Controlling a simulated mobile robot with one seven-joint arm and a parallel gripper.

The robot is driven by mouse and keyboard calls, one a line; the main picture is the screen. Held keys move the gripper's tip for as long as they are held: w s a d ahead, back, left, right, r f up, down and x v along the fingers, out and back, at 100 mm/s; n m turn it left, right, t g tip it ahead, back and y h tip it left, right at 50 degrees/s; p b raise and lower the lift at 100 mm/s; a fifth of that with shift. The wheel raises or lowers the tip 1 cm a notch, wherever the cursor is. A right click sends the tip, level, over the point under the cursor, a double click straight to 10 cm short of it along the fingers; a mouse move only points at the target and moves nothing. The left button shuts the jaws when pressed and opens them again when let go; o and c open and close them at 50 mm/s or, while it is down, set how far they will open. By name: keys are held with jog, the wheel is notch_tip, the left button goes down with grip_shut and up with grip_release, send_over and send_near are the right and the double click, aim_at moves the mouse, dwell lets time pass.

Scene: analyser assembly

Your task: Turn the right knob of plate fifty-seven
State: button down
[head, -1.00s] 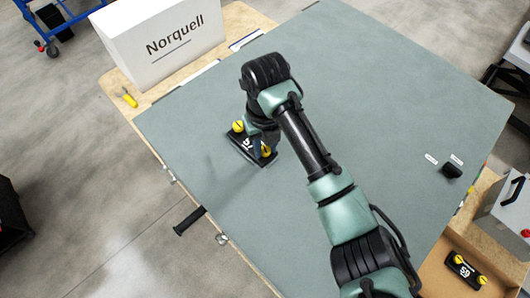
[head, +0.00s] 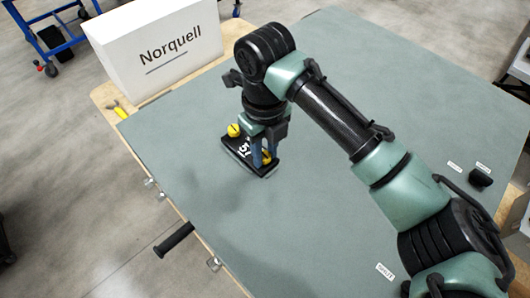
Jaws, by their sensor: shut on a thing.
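A black plate (head: 238,152) with a white number, partly hidden so that only a 5 reads clearly, lies on the grey-green panel. It has a yellow knob at each end. The left knob (head: 234,130) shows fully. The right knob (head: 267,157) is partly hidden by my gripper (head: 264,158). My gripper points down over the right end of the plate, its fingers shut on the right knob.
The grey-green panel (head: 330,215) is mostly clear around the plate. A white Norquell box (head: 155,40) stands behind. A black handle (head: 174,240) sticks out at the front left edge. A small black knob (head: 480,177) and labels are at the right.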

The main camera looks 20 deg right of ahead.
aim_at(264, 155)
jog(key=shift+f, duration=0.15)
jog(key=c, duration=0.6)
grip_release()
jog(key=shift+w, duration=0.1)
notch_tip(264, 155, up, 13)
jog(key=b, duration=0.1)
jog(key=shift+b, duration=0.35)
